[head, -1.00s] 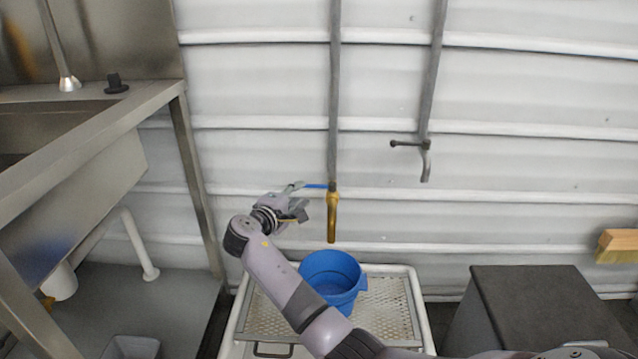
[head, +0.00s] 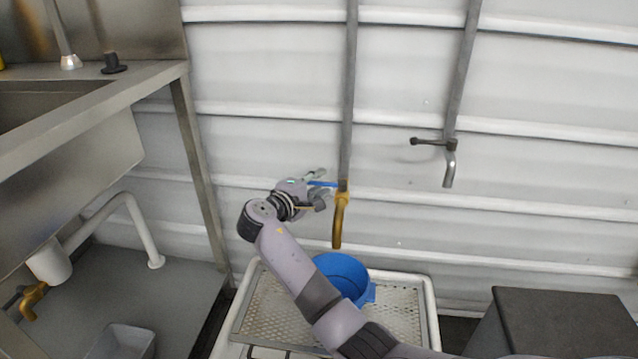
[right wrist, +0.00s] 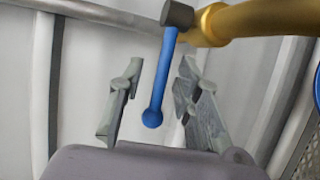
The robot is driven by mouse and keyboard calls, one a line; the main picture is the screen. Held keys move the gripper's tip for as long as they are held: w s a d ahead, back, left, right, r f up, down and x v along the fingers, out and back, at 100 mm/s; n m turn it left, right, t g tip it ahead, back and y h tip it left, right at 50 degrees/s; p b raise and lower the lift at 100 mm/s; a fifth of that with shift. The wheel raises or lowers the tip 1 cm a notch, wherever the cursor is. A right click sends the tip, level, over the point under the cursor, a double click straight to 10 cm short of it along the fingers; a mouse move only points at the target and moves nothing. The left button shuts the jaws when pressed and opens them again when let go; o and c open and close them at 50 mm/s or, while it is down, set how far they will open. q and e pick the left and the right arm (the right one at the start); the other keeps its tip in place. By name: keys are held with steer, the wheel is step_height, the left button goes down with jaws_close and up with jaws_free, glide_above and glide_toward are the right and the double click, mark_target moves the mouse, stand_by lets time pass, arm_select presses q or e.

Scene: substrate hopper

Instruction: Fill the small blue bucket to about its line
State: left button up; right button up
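The small blue bucket (head: 341,276) stands upright on a white perforated cart (head: 405,305), partly hidden by my right arm. Its fill line and contents cannot be made out. A brass tap (head: 340,222) on a grey wall pipe hangs above the bucket. Its blue lever (head: 322,184) points left, toward my right gripper (head: 318,187). In the right wrist view the blue lever (right wrist: 158,90) lies between the two open fingers of my right gripper (right wrist: 155,95), with gaps on both sides. My left gripper is not in view.
A second tap (head: 447,165) with a dark handle is on the wall to the right. A steel sink (head: 75,165) stands at the left, a grey bin (head: 122,343) below it. A dark box (head: 560,320) stands right of the cart.

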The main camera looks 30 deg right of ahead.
jaws_close()
stand_by(0.7)
